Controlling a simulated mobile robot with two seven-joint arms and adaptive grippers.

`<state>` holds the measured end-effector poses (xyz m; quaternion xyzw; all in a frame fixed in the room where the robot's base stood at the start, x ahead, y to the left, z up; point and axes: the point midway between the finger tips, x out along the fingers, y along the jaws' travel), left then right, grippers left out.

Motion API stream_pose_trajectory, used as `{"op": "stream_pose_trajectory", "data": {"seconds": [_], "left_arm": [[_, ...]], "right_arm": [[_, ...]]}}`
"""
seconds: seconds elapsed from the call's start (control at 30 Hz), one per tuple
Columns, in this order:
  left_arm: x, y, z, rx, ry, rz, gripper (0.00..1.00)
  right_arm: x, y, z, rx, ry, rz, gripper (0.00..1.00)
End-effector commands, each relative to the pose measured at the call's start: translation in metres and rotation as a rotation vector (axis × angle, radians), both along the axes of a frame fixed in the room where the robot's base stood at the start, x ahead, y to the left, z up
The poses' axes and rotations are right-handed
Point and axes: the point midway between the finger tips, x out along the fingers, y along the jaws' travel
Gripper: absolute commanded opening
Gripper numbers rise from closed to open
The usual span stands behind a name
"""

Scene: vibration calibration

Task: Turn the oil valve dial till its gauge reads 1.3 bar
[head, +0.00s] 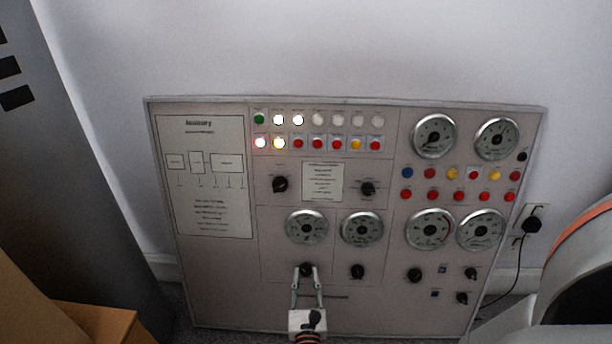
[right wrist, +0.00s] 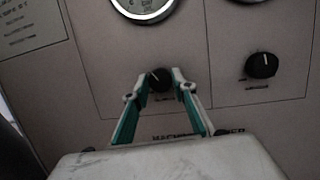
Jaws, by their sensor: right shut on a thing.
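A black dial (head: 306,269) sits on the panel below a round gauge (head: 306,227) in the head view. My right gripper (head: 306,272) has its two fingers on either side of this dial and is shut on it. In the right wrist view the dial (right wrist: 159,79) shows between the fingertips of the gripper (right wrist: 158,84), and the lower part of the gauge (right wrist: 143,8) shows above it. The labels are too small to read, so I cannot tell which dial is the oil valve. The gauge reading is not legible. My left gripper is not in view.
The panel (head: 370,300) leans by a white wall. A second dial (head: 357,271) stands close to the right of the gripped one, also in the right wrist view (right wrist: 261,65). More gauges and buttons fill the right side. A cable and plug (head: 531,225) are at the right.

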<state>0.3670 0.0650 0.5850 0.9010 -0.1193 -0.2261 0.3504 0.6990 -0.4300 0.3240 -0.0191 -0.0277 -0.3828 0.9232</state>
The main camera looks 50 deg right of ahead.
Motion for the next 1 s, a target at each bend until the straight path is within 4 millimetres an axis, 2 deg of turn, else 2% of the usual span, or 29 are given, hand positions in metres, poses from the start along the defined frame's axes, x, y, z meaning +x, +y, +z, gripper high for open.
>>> {"op": "stream_pose_trajectory", "data": {"seconds": [0.4, 1.0], "left_arm": [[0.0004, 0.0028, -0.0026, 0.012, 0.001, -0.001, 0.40], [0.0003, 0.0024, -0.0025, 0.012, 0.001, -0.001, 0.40]], "right_arm": [[-0.0001, 0.0016, -0.0020, 0.160, -0.182, -0.049, 0.05], [-0.0001, 0.0021, -0.0023, 0.198, -0.225, -0.060, 0.05]]}}
